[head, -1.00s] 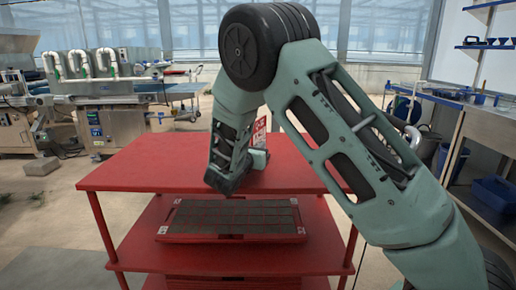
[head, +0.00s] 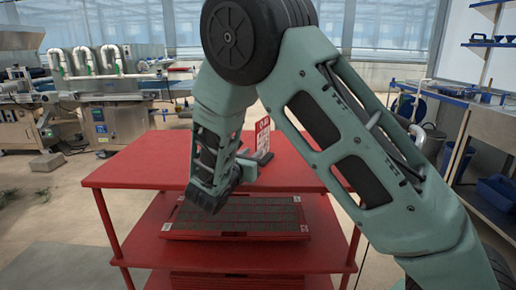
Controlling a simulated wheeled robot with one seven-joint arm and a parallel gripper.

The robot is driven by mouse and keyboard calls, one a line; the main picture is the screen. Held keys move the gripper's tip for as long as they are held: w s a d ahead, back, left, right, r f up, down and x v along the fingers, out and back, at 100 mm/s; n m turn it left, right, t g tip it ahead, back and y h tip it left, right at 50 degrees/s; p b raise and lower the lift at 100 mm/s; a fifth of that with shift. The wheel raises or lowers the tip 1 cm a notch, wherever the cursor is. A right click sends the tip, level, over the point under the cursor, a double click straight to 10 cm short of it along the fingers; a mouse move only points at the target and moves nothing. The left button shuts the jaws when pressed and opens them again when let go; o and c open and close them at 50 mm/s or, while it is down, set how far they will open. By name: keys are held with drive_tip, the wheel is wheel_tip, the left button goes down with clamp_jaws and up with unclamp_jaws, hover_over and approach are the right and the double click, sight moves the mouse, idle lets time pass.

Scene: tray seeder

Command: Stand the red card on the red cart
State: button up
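The red card (head: 263,134), red with white print, stands about upright over the top shelf of the red cart (head: 150,165) in the head view. My gripper (head: 259,159) is low over the same top, just in front of the card's lower end. The wrist and fingers partly hide each other, so I cannot tell whether the fingers are open or shut, or whether they touch the card. The card's foot is hidden behind the gripper.
A red tray (head: 235,236) with dark cells lies on the cart's lower shelf. The left part of the cart top is bare. A steel seeding machine (head: 110,115) stands at the back left, and a workbench (head: 490,130) at the right.

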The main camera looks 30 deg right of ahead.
drive_tip(key=shift+v, duration=1.95)
drive_tip(key=s+a+f+m+g+y, duration=0.2)
drive_tip(key=s+a+m+g+y, duration=0.15)
drive_tip(key=s, duration=0.45)
drive_tip(key=s+a+f+m+g+y, duration=0.2)
drive_tip(key=s+a+m+g+y, duration=0.15)
drive_tip(key=s, duration=0.45)
drive_tip(key=s+a+f+m+g+y, duration=0.1)
drive_tip(key=s+a+m+g+y, duration=0.2)
drive_tip(key=s, duration=0.5)
drive_tip(key=s+a+r+m+y, duration=0.1)
drive_tip(key=s+a+m+y, duration=0.4)
drive_tip(key=s+a+m, duration=0.2)
drive_tip(key=shift+s+a+y, duration=0.3)
drive_tip(key=shift+s+a, duration=0.4)
drive_tip(key=shift+s, duration=0.15)
wheel_tip(320, 180, up, 18)
drive_tip(key=p, duration=1.8)
